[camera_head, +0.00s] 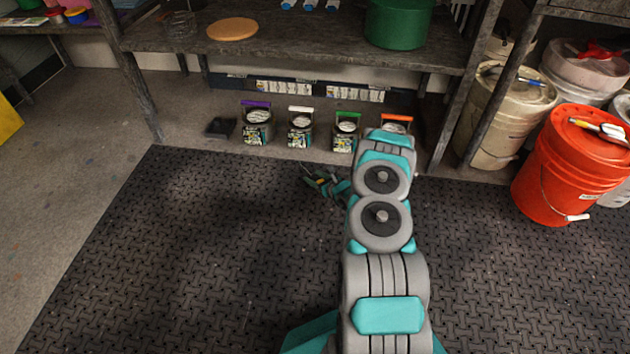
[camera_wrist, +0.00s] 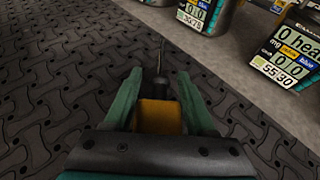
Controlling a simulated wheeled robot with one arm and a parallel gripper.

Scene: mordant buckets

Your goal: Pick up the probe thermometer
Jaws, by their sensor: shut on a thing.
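The probe thermometer (camera_wrist: 159,117) has a yellow-orange body, a dark collar and a thin dark probe pointing away from me in the wrist view. My gripper (camera_wrist: 159,88) is shut on its body, with one teal finger on each side. In the head view, my gripper (camera_head: 326,184) is low over the dark mat, left of my arm, and a small yellow bit of the thermometer (camera_head: 321,181) shows there. I cannot tell whether the thermometer touches the mat.
Several labelled cans with coloured handles stand on the floor under the shelf (camera_head: 300,45), including a purple-handled can (camera_head: 256,128). An orange bucket (camera_head: 570,165) and a beige bucket (camera_head: 497,120) stand at right. The patterned mat (camera_head: 190,250) is clear at left.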

